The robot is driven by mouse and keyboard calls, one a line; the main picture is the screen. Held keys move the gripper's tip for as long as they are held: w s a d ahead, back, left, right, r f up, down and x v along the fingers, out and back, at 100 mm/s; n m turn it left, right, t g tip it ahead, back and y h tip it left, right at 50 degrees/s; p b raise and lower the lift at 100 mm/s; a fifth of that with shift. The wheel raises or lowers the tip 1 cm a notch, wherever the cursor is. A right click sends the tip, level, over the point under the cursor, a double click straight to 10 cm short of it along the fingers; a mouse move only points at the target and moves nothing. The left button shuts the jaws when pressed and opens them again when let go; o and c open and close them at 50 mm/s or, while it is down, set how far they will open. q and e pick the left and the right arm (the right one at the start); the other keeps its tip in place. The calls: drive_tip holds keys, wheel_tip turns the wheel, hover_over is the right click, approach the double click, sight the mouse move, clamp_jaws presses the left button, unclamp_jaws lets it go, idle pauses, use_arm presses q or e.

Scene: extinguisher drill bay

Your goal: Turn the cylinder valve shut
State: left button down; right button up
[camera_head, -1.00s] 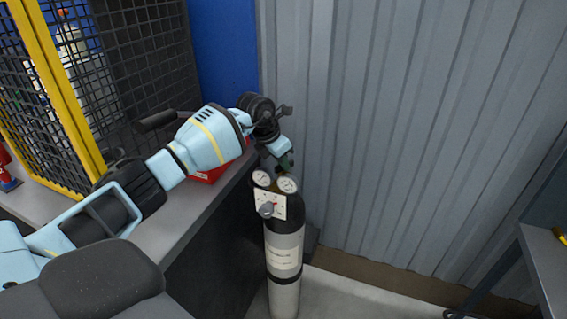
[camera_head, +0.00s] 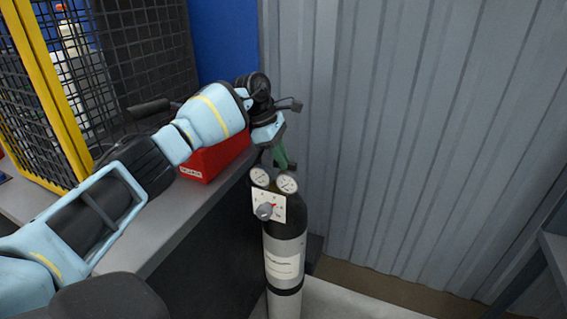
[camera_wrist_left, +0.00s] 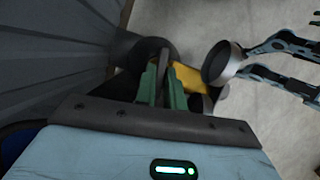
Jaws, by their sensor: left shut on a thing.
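The gas cylinder (camera_head: 284,248) stands upright beside the bench, with a dark shoulder, a pale body and a white label. Two round gauges (camera_head: 273,180) and a white plate with a grey knob (camera_head: 265,211) sit at its top front. My left gripper (camera_head: 281,157) reaches down onto the cylinder's top from above, its green fingers pointing down. In the left wrist view the green fingers (camera_wrist_left: 162,88) are shut on a dark upright piece, the valve handle (camera_wrist_left: 165,66). A yellow part and a silver-rimmed gauge (camera_wrist_left: 222,63) show beside it. The valve's turn position is hidden. My right gripper is not clearly seen.
A grey bench (camera_head: 165,232) with a red box (camera_head: 213,159) lies under my left arm. A yellow-framed mesh cage (camera_head: 45,95) stands behind it. A grey corrugated wall (camera_head: 420,130) rises close behind the cylinder. Another bench edge is at far right. Floor between is clear.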

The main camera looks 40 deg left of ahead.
use_arm(q)
drive_tip(key=shift+f+m+b, duration=0.15)
drive_tip(key=shift+m+b, duration=0.15)
drive_tip(key=shift+m, duration=0.2)
drive_tip(key=shift+g, duration=0.3)
drive_tip(key=shift+m, duration=0.3)
drive_tip(key=c, duration=1.5)
unclamp_jaws()
